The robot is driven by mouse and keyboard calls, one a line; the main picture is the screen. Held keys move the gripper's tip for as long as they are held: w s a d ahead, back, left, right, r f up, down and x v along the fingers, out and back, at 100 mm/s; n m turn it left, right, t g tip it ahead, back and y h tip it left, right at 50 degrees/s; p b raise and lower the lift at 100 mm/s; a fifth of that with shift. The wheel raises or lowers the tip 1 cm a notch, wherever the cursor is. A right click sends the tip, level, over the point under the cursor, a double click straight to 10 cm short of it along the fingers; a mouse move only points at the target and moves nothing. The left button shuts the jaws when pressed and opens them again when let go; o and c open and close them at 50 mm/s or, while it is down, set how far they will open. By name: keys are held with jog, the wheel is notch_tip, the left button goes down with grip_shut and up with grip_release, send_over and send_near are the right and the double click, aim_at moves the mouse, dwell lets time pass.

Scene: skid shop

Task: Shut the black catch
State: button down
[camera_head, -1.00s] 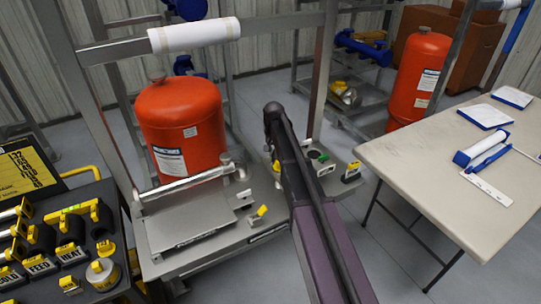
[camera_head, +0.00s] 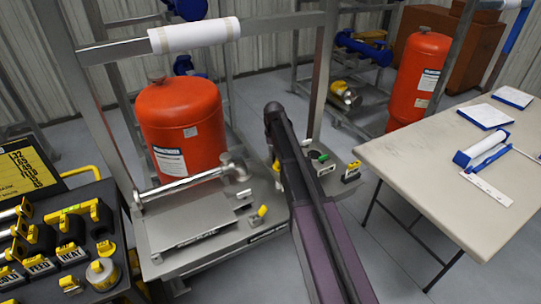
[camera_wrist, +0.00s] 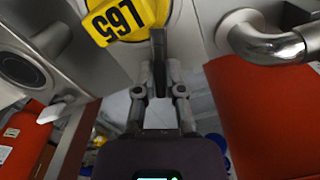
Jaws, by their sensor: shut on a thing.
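In the wrist view my gripper (camera_wrist: 158,82) has its two fingertips close together on a narrow dark lever (camera_wrist: 158,45), which looks like the black catch. The lever points down from a pale housing, beside a yellow tag (camera_wrist: 125,20) with upside-down digits. In the head view my dark arm crosses the middle of the skid, and my gripper and the catch are hidden behind it.
A red tank (camera_head: 182,130) stands behind the grey skid deck (camera_head: 262,228), with a metal pipe (camera_head: 185,187) in front of it. A rack of tagged black parts (camera_head: 75,255) is at left. A beige table (camera_head: 440,170) is at right, with floor between.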

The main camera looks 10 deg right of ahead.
jog(key=shift+d+n, duration=0.1)
jog(key=shift+n, duration=1.8)
jog(key=c, duration=0.7)
grip_release()
jog(key=shift+c, duration=0.2)
jog(key=shift+r+n, duration=0.1)
jog(key=shift+n, duration=0.2)
jog(key=shift+r+p, duration=3.45)
jog(key=shift+p, duration=0.1)
